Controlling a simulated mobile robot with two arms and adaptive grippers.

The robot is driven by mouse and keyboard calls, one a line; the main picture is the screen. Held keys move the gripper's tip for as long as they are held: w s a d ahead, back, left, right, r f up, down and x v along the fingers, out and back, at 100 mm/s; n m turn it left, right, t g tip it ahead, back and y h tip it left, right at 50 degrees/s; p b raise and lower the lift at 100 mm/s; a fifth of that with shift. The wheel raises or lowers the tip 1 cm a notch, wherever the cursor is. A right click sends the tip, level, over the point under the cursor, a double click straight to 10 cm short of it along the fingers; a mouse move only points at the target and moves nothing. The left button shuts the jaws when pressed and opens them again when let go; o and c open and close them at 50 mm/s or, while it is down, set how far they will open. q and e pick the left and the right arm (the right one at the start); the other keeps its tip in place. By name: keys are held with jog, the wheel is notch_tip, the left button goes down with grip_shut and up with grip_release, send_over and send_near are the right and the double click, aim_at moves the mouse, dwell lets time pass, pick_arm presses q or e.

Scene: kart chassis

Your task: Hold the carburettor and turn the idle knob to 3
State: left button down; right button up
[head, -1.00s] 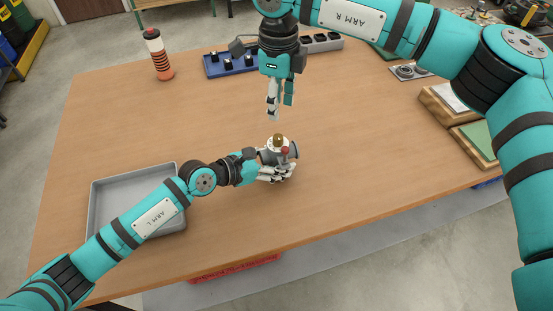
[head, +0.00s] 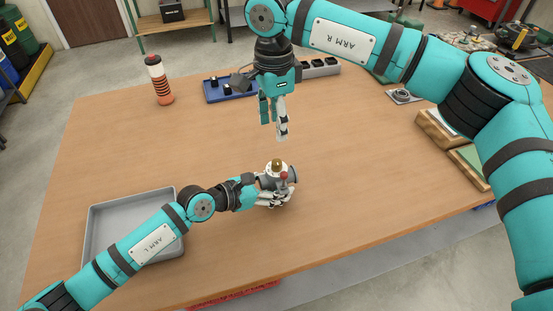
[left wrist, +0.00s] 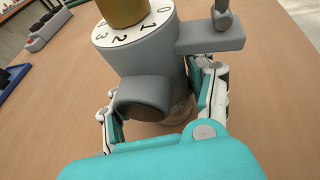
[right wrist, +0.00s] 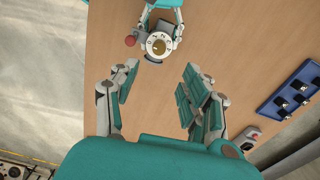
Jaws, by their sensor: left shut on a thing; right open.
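There, the white dial (left wrist: 135,33) shows digits around the knob (left wrist: 122,10), whose top is cut off. I cannot tell the knob's setting. My right gripper (head: 274,130) is open and empty, above and behind the knob. In the right wrist view the knob (right wrist: 158,47) appears beyond its fingertips, apart from them.
A grey tray (head: 97,222) lies at the table's left. An orange-striped bottle (head: 158,82) and a blue rack with black pieces (head: 218,92) stand at the back. Wooden-framed boards (head: 440,132) lie at the right edge. The table around the carburettor is clear.

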aim_at(277, 161)
notch_tip(277, 161, down, 11)
jog(key=n, duration=0.6)
jog(key=shift+s+d, duration=0.1)
dwell(0.3)
grip_shut()
